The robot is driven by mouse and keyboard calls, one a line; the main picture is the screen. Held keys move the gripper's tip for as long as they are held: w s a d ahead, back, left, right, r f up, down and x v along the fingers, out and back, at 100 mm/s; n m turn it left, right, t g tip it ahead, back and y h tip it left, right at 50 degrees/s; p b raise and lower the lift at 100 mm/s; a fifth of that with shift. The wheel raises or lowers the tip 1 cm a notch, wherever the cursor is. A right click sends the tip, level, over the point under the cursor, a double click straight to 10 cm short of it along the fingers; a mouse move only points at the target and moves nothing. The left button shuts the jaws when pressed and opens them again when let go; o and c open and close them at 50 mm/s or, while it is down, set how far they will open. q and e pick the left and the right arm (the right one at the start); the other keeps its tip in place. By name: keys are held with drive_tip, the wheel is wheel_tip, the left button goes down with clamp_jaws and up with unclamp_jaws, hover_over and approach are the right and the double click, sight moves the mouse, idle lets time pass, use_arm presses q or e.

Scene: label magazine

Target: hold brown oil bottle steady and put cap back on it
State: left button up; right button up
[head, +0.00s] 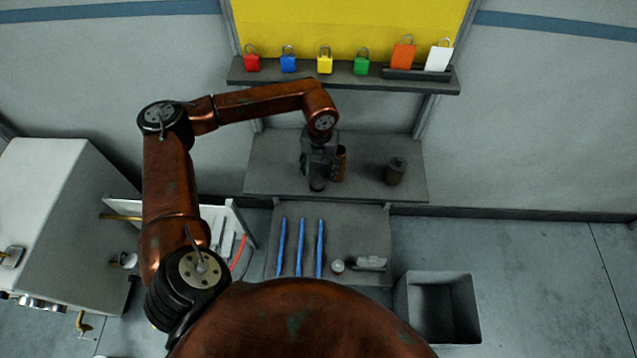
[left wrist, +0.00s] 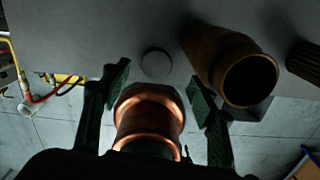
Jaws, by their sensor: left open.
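The brown oil bottle (head: 342,165) stands upright on the grey shelf, just right of my left gripper (head: 318,172), which hides part of it. In the left wrist view the bottle (left wrist: 215,52) shows an open round mouth and no cap on it. It stands to the right of my left gripper (left wrist: 160,88), outside the fingers. The gripper is open. A shiny copper shape shows between or behind the fingers; I cannot tell which. A flat grey disc (left wrist: 157,63) lies above it in that view; I cannot tell whether it is the cap.
A dark jar (head: 395,172) stands right of the bottle on the shelf (head: 265,175). A lower shelf holds blue sticks (head: 301,248), a small round piece (head: 337,266) and a grey block (head: 370,263). A grey bin (head: 403,305) stands at lower right.

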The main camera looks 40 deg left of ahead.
sight(318, 183)
use_arm(q)
drive_tip(key=shift+f, duration=0.5)
drive_tip(key=f, duration=0.3)
drive_tip(key=f+b, duration=0.1)
drive_tip(key=shift+s+a+f, duration=0.15)
drive_tip(key=shift+s+f, duration=0.1)
drive_tip(key=shift+s, duration=0.05)
drive_tip(key=shift+f, duration=0.15)
drive_tip(key=c, duration=0.8)
use_arm(e)
drive_tip(key=shift+w+f, duration=0.45)
drive_tip(key=shift+f, duration=0.2)
